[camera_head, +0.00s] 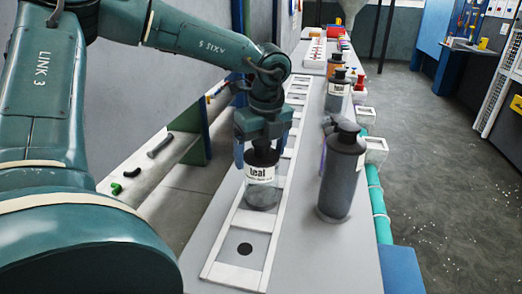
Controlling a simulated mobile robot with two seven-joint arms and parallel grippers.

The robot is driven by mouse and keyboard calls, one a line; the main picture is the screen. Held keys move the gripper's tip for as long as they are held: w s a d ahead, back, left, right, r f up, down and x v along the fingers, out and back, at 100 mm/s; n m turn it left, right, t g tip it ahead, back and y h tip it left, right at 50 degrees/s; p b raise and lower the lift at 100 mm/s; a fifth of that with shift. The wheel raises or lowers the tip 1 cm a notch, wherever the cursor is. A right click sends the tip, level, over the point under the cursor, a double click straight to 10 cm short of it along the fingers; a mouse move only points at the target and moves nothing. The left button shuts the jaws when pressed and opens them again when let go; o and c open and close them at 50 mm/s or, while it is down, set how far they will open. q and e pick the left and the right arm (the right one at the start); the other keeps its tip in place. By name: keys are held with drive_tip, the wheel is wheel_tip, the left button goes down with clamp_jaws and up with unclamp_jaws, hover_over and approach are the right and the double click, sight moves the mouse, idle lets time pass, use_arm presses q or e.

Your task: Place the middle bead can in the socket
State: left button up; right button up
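My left gripper (262,158) points down with its fingers on both sides of a dark grey bead can (262,196) with a white label that seems to read "teal". The can is upright over the white slotted rack (218,272); I cannot tell whether its base touches it. The rack's near bay has a round black spot (245,249) in front of the can. Another dark grey can (338,182) stands upright to the right, with a labelled dark can (337,97) and an orange-banded can (336,66) farther back. The socket under the held can is hidden. My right gripper is not in view.
White square cups (376,149) and a teal pipe (378,205) run along the bench's right edge. A low shelf (150,175) at the left holds small parts. The bench top (315,255) right of the rack's near end is clear.

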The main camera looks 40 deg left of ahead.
use_arm(q)
drive_tip(key=shift+o, duration=0.8)
drive_tip(key=shift+r+p, duration=0.2)
drive_tip(key=shift+p, duration=0.1)
drive_tip(key=r, duration=0.4)
drive_tip(key=d+r, duration=0.1)
drive_tip(key=r, duration=0.6)
drive_tip(key=shift+s+d+r, duration=0.25)
drive_tip(key=shift+d+r, duration=0.1)
drive_tip(key=shift+r, duration=0.05)
drive_tip(key=shift+f, duration=0.1)
